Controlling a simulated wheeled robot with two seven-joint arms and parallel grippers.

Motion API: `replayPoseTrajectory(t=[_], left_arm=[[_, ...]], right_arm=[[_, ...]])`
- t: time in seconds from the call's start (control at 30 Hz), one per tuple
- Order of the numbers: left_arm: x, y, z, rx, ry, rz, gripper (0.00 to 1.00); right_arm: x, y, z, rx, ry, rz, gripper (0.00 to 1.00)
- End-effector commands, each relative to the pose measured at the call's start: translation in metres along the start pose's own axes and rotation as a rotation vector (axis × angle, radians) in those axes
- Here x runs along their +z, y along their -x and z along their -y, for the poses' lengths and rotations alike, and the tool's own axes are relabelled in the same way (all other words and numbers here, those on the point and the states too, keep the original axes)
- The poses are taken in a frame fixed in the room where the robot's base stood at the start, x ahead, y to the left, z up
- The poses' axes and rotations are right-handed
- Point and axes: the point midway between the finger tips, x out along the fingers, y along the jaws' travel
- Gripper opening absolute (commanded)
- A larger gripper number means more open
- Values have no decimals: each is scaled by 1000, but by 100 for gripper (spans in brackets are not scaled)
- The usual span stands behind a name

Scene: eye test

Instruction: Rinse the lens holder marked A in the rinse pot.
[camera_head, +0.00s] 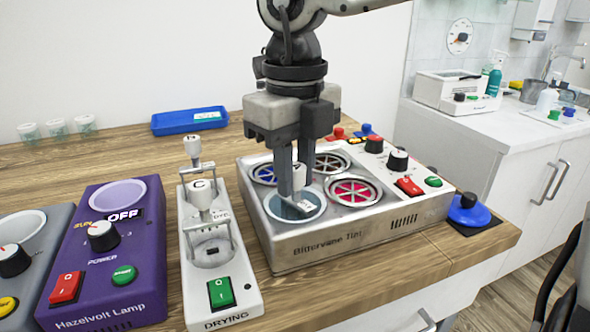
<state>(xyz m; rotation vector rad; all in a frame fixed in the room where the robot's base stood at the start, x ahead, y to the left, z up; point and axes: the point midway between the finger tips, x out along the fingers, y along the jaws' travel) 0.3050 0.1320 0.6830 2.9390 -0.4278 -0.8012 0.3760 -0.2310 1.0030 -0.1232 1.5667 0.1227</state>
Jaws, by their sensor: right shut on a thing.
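My right gripper (297,187) points down and is shut on the white knob of the lens holder marked A (298,172). The holder is at the front-left pot (312,214) of the grey Bittervane Tint unit (330,246). That pot looks blue-grey inside, and a small label shows beside the fingers. The fingers hide part of the holder, and I cannot tell how deep its lower end is. No readable label shows which pot is the rinse pot. My left gripper is not in view.
The unit's other pots have slotted covers, one of them red (353,190). To the left, a drying stand (233,293) bears a holder marked C (202,193). The purple Hazelvolt Lamp (103,283) stands beside it. A blue tray (172,122) lies behind. A blue button (468,212) is at right.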

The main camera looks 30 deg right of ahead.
Motion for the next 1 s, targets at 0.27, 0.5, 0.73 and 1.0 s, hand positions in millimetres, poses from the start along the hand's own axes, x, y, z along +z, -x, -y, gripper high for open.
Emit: replayPoseTrajectory(t=[0.27,0.5,0.73,1.0], left_arm=[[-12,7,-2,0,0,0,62],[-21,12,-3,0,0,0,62],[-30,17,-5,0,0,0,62],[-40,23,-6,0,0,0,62]], right_arm=[[0,20,0,0,0,1,0],[0,35,0,-1,-1,1,0],[0,48,0,0,-1,1,0],[0,65,0,0,0,1,0]])
